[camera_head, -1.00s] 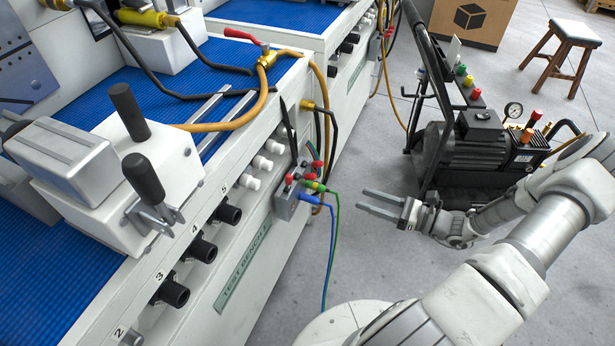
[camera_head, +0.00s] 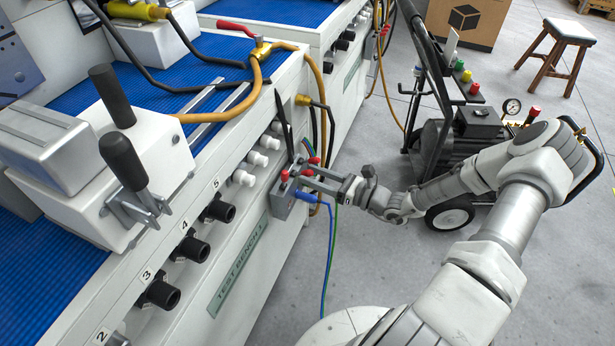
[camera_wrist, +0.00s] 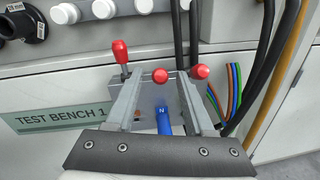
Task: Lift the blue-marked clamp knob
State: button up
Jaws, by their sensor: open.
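A grey box (camera_head: 283,203) on the front of the bench carries several red-topped knobs. In the wrist view the box (camera_wrist: 150,92) shows a tall red knob (camera_wrist: 120,52) at left, a middle red knob (camera_wrist: 160,76) and a right red knob (camera_wrist: 202,71). A blue plug and cable (camera_wrist: 163,122) enters the box below the middle knob; I see no blue mark on any knob top. My gripper (camera_head: 301,174) is open at the box. In the wrist view its fingers (camera_wrist: 158,80) lie either side of the middle knob; contact cannot be told.
White knobs (camera_head: 257,158) and black ports (camera_head: 193,248) line the bench front. A wheeled pump cart (camera_head: 478,125) stands behind my arm. The floor in front is clear.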

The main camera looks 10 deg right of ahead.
jog(key=shift+x, duration=0.95)
grip_shut()
